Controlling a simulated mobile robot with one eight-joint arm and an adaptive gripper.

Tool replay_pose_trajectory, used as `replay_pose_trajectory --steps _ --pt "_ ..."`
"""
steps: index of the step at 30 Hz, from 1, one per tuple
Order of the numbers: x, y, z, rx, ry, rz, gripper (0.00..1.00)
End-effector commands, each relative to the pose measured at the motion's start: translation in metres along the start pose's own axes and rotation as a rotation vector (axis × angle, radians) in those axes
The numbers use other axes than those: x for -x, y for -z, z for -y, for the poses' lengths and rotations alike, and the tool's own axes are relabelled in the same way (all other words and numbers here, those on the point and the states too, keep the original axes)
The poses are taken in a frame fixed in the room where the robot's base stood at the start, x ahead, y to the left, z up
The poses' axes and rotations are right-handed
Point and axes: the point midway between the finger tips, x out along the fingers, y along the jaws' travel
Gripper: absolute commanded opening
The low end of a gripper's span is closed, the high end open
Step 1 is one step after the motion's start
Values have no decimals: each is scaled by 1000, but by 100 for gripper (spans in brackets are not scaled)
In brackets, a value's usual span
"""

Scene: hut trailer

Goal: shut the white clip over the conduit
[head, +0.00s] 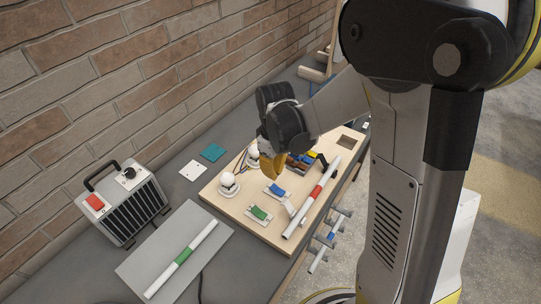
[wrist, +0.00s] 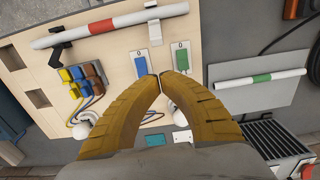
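The white conduit with a red band (head: 316,192) lies along the near edge of the wooden board; it also shows at the top of the wrist view (wrist: 100,27). The small white clip (wrist: 154,32) is at the conduit near its right part in the wrist view; in the head view it shows as a pale piece (head: 290,208) beside the conduit. I cannot tell how far its flap stands open. A black clip (wrist: 57,54) is at the other end. My gripper (wrist: 158,76) has yellow fingers with tips together, empty, above the board; in the head view (head: 269,176) it is apart from the clip.
Blue (wrist: 140,66) and green (head: 258,213) switches sit between my fingers and the conduit. White domes (head: 228,183) and coloured connectors (wrist: 82,76) are on the board. A grey plate with a green-banded tube (head: 183,257) and a heater (head: 125,205) stand left in the head view.

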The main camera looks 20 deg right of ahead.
Motion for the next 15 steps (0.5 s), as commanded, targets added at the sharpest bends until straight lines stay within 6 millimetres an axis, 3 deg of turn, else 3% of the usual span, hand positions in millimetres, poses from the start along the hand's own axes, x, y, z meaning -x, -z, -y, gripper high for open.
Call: replay_pose_trajectory --steps 15 --pt "-47 0 0 -2 -1 -2 0"
